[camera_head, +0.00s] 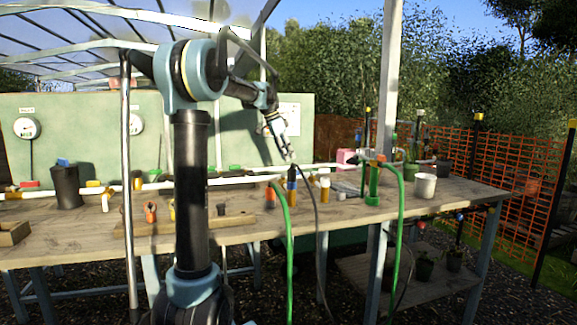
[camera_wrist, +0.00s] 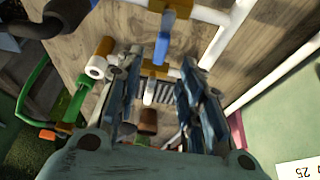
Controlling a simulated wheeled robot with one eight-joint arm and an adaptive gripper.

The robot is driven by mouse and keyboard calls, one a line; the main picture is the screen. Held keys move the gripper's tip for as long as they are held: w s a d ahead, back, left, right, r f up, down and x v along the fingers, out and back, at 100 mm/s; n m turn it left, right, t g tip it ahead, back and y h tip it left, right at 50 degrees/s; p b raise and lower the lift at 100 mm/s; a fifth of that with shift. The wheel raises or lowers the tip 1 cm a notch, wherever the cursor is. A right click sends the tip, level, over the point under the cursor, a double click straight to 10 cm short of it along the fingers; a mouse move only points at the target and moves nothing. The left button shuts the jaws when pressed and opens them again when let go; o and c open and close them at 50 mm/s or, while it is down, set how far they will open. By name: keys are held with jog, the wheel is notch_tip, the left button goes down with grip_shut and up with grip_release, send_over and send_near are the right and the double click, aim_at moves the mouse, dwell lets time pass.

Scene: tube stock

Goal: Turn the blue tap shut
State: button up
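The blue tap (camera_wrist: 162,45) shows in the wrist view as a blue lever with brass-coloured fittings at its ends, near white pipework. My gripper (camera_wrist: 160,62) is open, its two fingers apart with the blue lever in the gap between the tips in this view. I cannot tell whether either finger touches it. In the head view my gripper (camera_head: 290,157) points down just above a dark blue and orange upright fitting (camera_head: 292,184) at the bench; the tap's lever is too small to make out clearly there.
The wooden bench (camera_head: 450,198) carries white pipes, a green hose (camera_head: 401,205), a white pot (camera_head: 425,186) and a dark cylinder with a blue top (camera_head: 66,188). A green panel with gauges (camera_head: 27,128) stands behind. In the wrist view, a green-handled fitting (camera_wrist: 75,100) lies left of my fingers.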

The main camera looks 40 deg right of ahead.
jog(key=v, duration=0.4)
jog(key=shift+a+r, duration=0.1)
jog(key=shift+r, duration=0.2)
dwell(0.3)
